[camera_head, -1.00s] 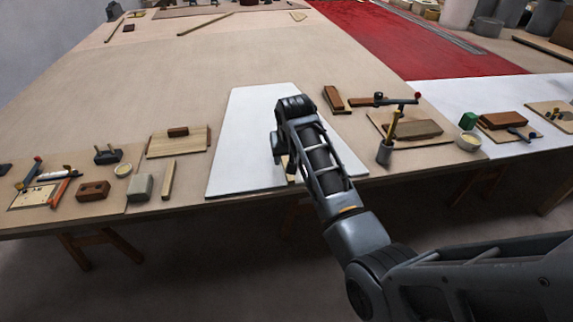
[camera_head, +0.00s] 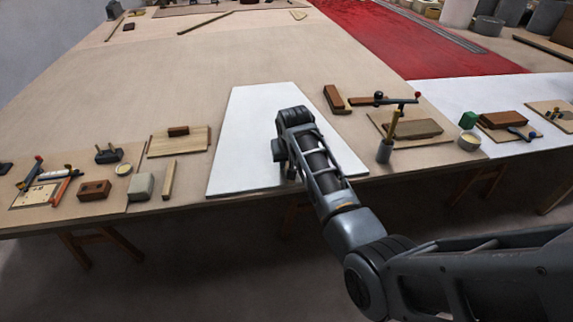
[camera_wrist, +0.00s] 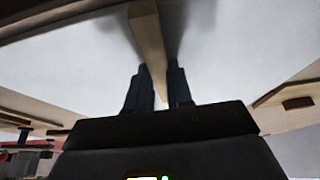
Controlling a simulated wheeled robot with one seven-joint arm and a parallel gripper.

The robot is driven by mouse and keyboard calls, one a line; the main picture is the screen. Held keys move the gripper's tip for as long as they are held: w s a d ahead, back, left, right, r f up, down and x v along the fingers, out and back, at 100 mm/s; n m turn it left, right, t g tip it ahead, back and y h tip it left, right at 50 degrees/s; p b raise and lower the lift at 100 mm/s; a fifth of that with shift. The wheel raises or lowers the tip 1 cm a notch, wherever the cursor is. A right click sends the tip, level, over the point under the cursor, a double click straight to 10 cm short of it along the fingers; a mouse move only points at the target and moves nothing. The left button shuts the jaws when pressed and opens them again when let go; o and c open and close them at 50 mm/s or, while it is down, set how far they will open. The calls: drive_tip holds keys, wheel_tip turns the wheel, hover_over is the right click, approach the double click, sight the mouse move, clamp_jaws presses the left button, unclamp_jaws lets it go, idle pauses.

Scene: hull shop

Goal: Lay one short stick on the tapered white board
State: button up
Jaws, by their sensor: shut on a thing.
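The tapered white board (camera_head: 243,130) lies on the big table near its front edge, narrow end away from me. My gripper (camera_wrist: 157,90) is shut on a short pale wooden stick (camera_wrist: 148,37), which runs lengthwise between the two fingers in the wrist view. White surface (camera_wrist: 80,65) shows around the stick there; I cannot tell whether the stick touches it. In the head view my arm is over the right part of the white board and hides the stick and fingertips. Another short stick (camera_head: 168,180) lies on the table left of the white board.
Left of the board are a wooden panel with a brown block (camera_head: 178,131), a grey block (camera_head: 141,187) and a brown brick (camera_head: 94,190). The board's left half is bare.

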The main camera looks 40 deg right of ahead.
clamp_jaws()
drive_tip(key=shift+r, duration=0.1)
